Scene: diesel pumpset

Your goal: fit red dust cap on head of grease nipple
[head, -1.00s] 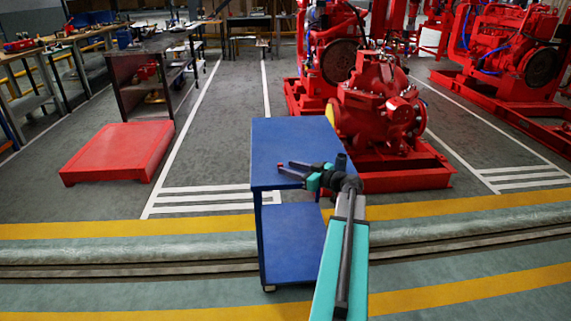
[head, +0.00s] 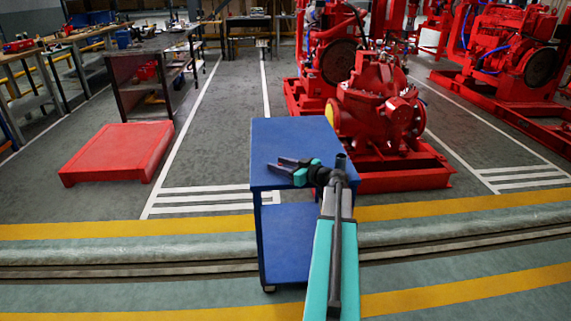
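My gripper (head: 273,163) is over the top of the blue cart (head: 290,133), pointing left. Its two dark fingers show apart, with no cap visible between them. The red dust cap and the grease nipple cannot be made out at this size. A red pump (head: 381,108) on a red base frame (head: 400,178) stands just behind and right of the cart.
A low red platform (head: 118,150) lies on the floor at the left. A dark shelf unit (head: 130,88) and workbenches stand behind it. More red engines (head: 510,50) stand at the back right. The striped floor left of the cart is clear.

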